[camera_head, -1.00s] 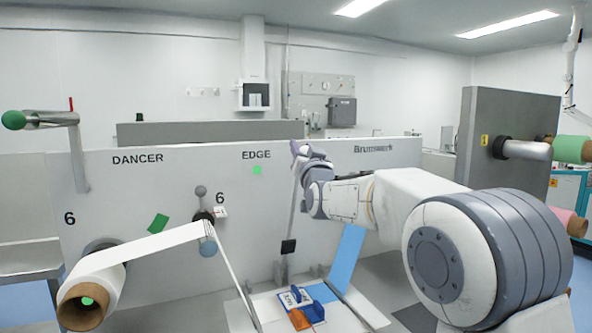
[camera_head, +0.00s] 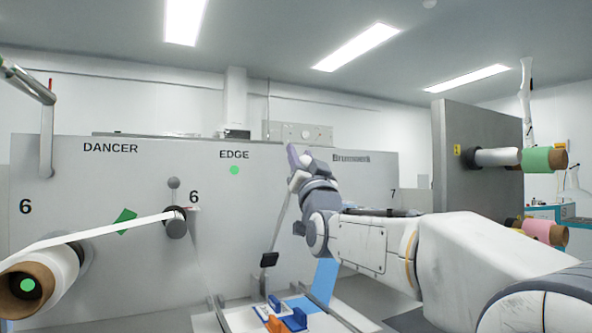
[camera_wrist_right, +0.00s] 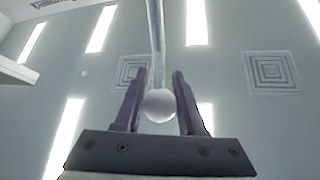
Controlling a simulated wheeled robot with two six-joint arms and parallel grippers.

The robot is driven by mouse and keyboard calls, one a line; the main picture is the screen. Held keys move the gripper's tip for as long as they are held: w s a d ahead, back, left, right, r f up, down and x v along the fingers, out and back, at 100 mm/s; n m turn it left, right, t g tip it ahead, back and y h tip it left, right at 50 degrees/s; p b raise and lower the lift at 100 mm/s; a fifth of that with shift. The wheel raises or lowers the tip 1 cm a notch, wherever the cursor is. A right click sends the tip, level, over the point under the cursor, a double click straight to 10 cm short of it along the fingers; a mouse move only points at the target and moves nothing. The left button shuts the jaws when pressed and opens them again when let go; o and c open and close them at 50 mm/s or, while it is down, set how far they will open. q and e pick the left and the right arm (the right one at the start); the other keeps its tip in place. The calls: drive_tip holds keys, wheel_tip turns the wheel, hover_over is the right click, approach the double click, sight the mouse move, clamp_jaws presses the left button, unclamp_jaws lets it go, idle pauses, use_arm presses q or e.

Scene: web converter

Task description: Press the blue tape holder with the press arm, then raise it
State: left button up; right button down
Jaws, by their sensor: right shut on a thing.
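The press arm (camera_head: 279,222) is a thin grey rod leaning up and to the right, with a black pad (camera_head: 269,260) at its lower end. The pad hangs above the splice table, apart from the blue tape holder (camera_head: 297,319), which sits on the table at the bottom of the head view. My right gripper (camera_head: 297,156) is at the rod's upper end. In the right wrist view, its two purple fingers (camera_wrist_right: 158,104) are shut around the rod's white ball knob (camera_wrist_right: 160,106). My left gripper is not in view.
An orange holder (camera_head: 276,324) sits left of the blue one. A white web runs from the roll (camera_head: 58,272) at left over a roller (camera_head: 175,224). A grey panel at right carries green (camera_head: 544,159) and pink (camera_head: 545,233) rolls. The wall behind the press arm is flat.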

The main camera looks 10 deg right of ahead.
drive_tip(key=shift+s+d+f+b, duration=0.1)
drive_tip(key=shift+s+f+b, duration=0.1)
drive_tip(key=shift+s+b, duration=0.15)
drive_tip(key=c, duration=0.5)
unclamp_jaws()
